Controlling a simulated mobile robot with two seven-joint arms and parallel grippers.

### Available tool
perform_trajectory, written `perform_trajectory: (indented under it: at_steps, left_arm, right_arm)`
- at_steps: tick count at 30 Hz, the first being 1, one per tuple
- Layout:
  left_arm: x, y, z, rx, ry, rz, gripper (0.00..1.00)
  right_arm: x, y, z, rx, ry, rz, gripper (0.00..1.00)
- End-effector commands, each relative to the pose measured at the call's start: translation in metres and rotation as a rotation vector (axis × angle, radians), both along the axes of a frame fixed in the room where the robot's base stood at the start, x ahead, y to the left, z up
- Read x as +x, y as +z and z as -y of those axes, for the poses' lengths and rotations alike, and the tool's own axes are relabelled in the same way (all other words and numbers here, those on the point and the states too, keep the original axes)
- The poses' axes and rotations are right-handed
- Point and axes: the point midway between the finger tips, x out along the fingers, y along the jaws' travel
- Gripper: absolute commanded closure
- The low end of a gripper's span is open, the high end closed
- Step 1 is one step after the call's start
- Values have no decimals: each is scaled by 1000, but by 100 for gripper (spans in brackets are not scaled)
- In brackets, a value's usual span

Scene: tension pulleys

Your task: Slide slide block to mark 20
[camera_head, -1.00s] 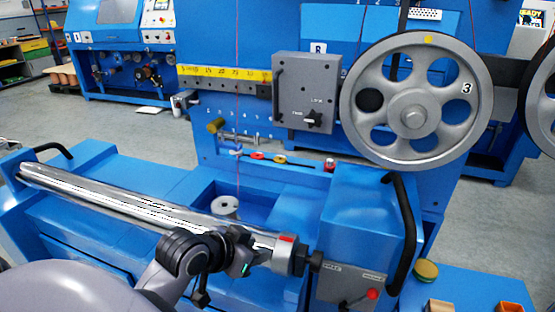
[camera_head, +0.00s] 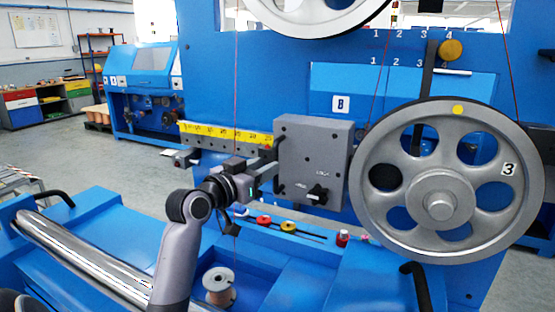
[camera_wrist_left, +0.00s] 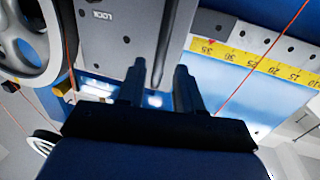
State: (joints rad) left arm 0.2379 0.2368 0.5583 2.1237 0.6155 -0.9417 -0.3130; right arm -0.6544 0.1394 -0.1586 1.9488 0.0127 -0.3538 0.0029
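The slide block (camera_head: 312,160) is a grey box with a lock knob (camera_head: 318,194) and a dark handle on its left side. It sits on a rail to the right of the yellow scale (camera_head: 225,135). In the left wrist view the block (camera_wrist_left: 118,35) stands beside the scale (camera_wrist_left: 255,65), near its 35 end. My left gripper (camera_head: 262,178) is at the block's left side, by the handle. In the left wrist view its fingers (camera_wrist_left: 160,74) are apart, with the dark handle bar (camera_wrist_left: 168,35) running down toward the gap between them. Contact is unclear. My right gripper is out of view.
A large grey wheel marked 3 (camera_head: 440,205) stands right of the block. A thin red wire (camera_head: 236,80) hangs left of it. A chrome roller (camera_head: 85,262), a spool (camera_head: 219,287) and small coloured knobs (camera_head: 264,221) lie below.

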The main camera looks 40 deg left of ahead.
Motion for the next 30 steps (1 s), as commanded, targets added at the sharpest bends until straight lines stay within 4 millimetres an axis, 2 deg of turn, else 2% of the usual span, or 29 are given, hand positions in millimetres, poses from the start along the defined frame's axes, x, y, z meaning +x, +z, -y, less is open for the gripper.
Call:
perform_trajectory:
  at_steps: [3,9,14,22,23,25,26,30]
  left_arm:
    - [18,2,-2,-2,0,0,65]
    - [39,1,-4,-1,-1,-1,65]
    - [46,0,-5,0,-1,-1,65]
    - [47,0,-5,1,0,-1,65]
    - [47,0,-5,1,0,-1,71]
    - [47,0,-5,1,0,-1,94]
    - [47,0,-5,1,0,-1,100]
    - [47,-1,-5,1,0,-2,100]
  right_arm:
    - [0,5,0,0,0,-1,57]
    - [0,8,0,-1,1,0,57]
    - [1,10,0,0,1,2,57]
    - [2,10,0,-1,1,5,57]
    - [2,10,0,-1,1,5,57]
    - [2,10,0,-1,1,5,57]
    - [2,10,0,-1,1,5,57]
    - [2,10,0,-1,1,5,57]
